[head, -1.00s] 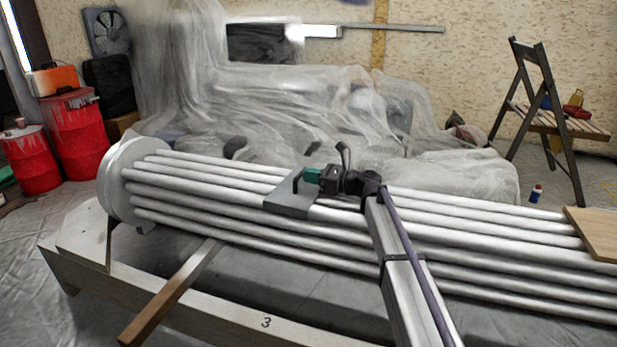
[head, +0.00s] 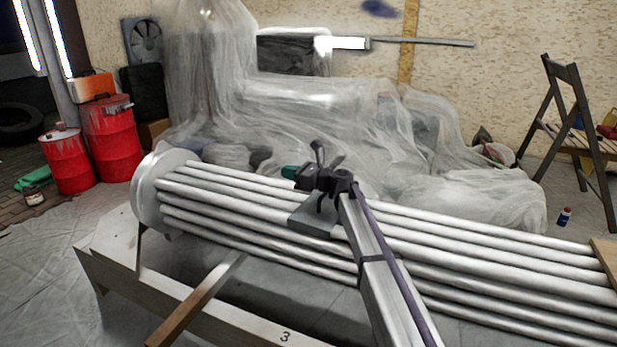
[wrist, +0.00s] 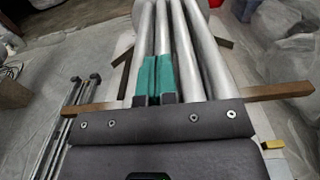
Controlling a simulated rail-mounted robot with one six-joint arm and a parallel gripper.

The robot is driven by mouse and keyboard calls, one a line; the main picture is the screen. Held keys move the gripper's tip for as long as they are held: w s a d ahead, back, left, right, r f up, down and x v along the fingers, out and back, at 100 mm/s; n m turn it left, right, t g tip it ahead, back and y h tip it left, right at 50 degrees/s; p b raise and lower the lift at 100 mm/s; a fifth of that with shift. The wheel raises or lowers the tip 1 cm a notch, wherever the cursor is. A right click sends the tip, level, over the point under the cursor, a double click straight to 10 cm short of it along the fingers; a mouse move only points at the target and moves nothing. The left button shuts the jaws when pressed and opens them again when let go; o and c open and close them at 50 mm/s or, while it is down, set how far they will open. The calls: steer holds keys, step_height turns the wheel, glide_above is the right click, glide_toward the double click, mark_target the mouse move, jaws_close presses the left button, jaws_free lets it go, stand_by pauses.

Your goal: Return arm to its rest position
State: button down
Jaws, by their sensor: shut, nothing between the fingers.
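My gripper (wrist: 156,80) shows in the wrist view with its two green fingers side by side and closed together, nothing between them. In the head view my gripper (head: 290,172) is at the end of my arm, above the bundle of long grey pipes (head: 450,245), its green tips pointing left. The pipes (wrist: 205,50) also run away beyond the fingers in the wrist view. I cannot tell the exact gap between the gripper and the pipes. A grey plate (head: 312,222) on the pipes is partly hidden behind my wrist.
The pipes end at a round white flange (head: 148,195) on a wooden frame (head: 190,300). Red drums (head: 112,140) stand at the left, a plastic-sheeted heap (head: 330,130) behind, and a wooden chair (head: 570,120) at the right. Sheeted floor (head: 50,250) is open at the left.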

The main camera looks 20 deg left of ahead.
steer(key=a, duration=0.5)
steer(key=shift+w, duration=0.2)
steer(key=shift+r, duration=0.1)
